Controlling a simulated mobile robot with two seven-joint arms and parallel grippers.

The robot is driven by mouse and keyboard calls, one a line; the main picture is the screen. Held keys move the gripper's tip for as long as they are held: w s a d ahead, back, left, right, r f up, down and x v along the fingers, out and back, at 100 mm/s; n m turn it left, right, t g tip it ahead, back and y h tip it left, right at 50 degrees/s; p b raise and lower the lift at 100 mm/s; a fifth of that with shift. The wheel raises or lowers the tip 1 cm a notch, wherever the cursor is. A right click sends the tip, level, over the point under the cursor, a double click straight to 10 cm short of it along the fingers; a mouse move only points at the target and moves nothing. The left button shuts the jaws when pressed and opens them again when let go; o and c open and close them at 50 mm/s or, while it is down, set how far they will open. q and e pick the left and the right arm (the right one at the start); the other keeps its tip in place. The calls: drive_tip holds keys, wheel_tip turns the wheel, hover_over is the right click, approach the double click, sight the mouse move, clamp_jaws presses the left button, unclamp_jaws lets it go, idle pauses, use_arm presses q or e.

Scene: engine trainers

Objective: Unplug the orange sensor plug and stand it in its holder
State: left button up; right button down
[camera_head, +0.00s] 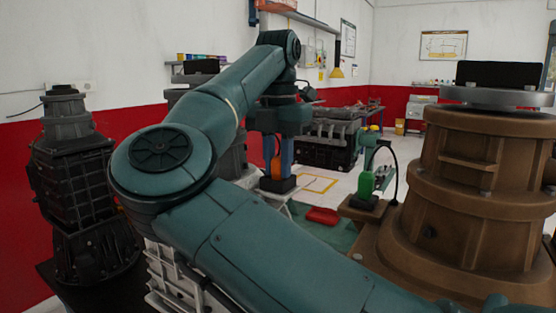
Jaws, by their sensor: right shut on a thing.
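The orange sensor plug (276,163) shows as a narrow strip between the two blue fingers of my right gripper (278,163), which is shut on it and points down. The plug is upright, and the fingers hide most of it. Directly below is a small black block (278,185). I cannot tell whether this is the holder or the socket, or whether the plug's lower end sits in it. A green plug (365,183) with a black cable stands on another dark block (364,202) to the right. My left gripper is not in view.
My right arm crosses the foreground and hides much of the middle. A large brown engine casing (470,190) fills the right. A black gearbox (75,185) stands at left. A red tray (322,216) lies on a green surface (338,236). A dark engine (328,140) stands behind.

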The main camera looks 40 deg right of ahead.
drive_tip(key=shift+f, duration=0.35)
drive_tip(key=c, duration=1.6)
unclamp_jaws()
drive_tip(key=shift+a, duration=0.1)
drive_tip(key=o, duration=0.4)
drive_tip(key=shift+f, duration=0.15)
wheel_tip(320, 180, up, 6)
drive_tip(key=shift+r+p, duration=0.25)
drive_tip(key=shift+p, duration=0.3)
drive_tip(key=shift+w+a+r, duration=0.1)
drive_tip(key=shift+r, duration=1.8)
drive_tip(key=shift+w+r, duration=0.1)
drive_tip(key=shift+r, duration=1.8)
